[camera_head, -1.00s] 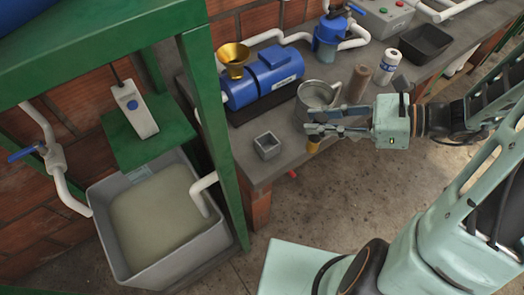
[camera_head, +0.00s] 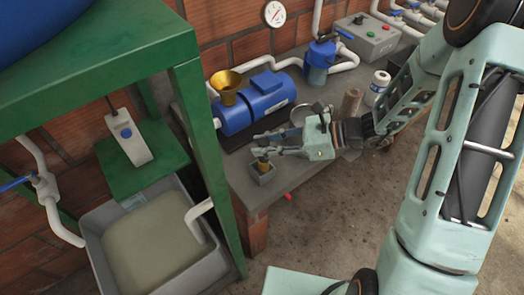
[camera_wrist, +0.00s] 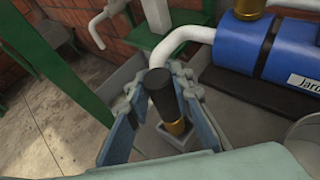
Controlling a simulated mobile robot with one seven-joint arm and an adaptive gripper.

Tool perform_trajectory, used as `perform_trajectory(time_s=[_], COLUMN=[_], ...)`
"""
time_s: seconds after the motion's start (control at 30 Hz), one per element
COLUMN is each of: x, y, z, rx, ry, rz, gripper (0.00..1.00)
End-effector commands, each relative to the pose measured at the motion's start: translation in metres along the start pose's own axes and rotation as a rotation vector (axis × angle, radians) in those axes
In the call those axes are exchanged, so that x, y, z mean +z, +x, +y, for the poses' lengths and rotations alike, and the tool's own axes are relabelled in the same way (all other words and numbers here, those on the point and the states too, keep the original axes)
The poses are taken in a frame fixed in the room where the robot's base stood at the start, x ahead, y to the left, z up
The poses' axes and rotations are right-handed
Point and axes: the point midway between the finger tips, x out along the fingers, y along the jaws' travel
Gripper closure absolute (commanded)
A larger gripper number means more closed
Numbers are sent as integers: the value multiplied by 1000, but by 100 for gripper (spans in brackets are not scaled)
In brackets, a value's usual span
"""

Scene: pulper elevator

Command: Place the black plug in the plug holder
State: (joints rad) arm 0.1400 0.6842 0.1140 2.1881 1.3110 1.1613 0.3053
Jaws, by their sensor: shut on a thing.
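The black plug (camera_wrist: 162,92) has a black upper part and a brass-coloured lower part, and stands about upright between my fingers in the wrist view. It also shows small in the head view (camera_head: 263,163). My gripper (camera_head: 259,147) is shut on it at the left end of the bench. The plug holder (camera_head: 260,178) is a small grey square box directly under the plug; its rim shows in the wrist view (camera_wrist: 186,144). The plug's lower end is at the holder's opening. I cannot tell whether it touches the bottom.
A blue motor (camera_head: 256,103) with a brass funnel (camera_head: 227,86) stands behind my gripper. A metal pot (camera_head: 304,112), a brown cylinder (camera_head: 351,103) and a white bottle (camera_head: 376,88) are to the right. A green frame post (camera_head: 204,135) and a grey water tub (camera_head: 105,259) are to the left.

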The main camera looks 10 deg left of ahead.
Motion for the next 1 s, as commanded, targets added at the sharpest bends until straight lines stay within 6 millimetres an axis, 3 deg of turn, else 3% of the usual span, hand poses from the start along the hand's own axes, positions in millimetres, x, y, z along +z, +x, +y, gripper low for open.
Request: perform_trajectory(time_s=[0.27,0.53,0.97,1.0], x=[-8,-33,-40,-38], y=[11,21,23,23], z=[-6,-6,-6,-6], rx=[1,0,-1,-1], ry=[1,2,0,0], rz=[-1,-1,0,0], gripper=[100,100,100,76])
